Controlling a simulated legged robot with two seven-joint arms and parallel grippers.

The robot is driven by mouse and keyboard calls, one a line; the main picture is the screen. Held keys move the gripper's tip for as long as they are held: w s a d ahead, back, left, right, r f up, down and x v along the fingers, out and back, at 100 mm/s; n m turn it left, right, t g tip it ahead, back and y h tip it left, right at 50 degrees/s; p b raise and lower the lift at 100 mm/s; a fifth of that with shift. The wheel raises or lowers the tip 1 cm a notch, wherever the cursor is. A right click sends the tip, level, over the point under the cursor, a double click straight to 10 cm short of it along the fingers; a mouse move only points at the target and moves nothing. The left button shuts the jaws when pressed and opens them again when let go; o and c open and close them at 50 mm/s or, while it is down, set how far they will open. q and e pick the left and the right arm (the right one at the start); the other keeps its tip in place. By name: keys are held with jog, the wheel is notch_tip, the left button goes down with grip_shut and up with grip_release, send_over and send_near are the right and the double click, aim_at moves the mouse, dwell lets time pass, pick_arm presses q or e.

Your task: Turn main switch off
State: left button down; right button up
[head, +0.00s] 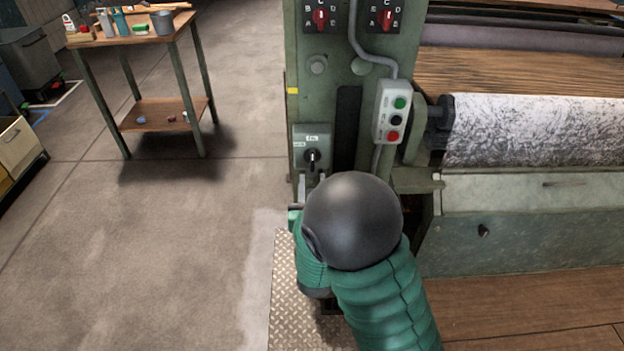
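The main switch (312,158) appears to be the black rotary knob on a grey plate, low on the green machine column. Its handle looks roughly upright; the small labels around it are too small to read. My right arm comes in from the bottom, with a green sleeve and a dark round joint. My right gripper (308,188) is mostly hidden behind that joint. Only small grey parts of it show just below the switch, close to it. I cannot tell whether it touches the knob or how far its fingers are apart. My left gripper is not in view.
Two red rotary switches (320,18) (386,18) sit higher up. A large roller (540,130) is at right. A worktable (130,38) stands at far left; the floor between is clear.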

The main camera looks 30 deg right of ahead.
aim_at(312, 162)
jog(key=x, duration=0.6)
jog(key=shift+w+d+r, duration=0.1)
jog(key=shift+w+d, duration=0.1)
jog(key=shift+d, duration=0.1)
grip_shut()
jog(key=shift+a, duration=0.1)
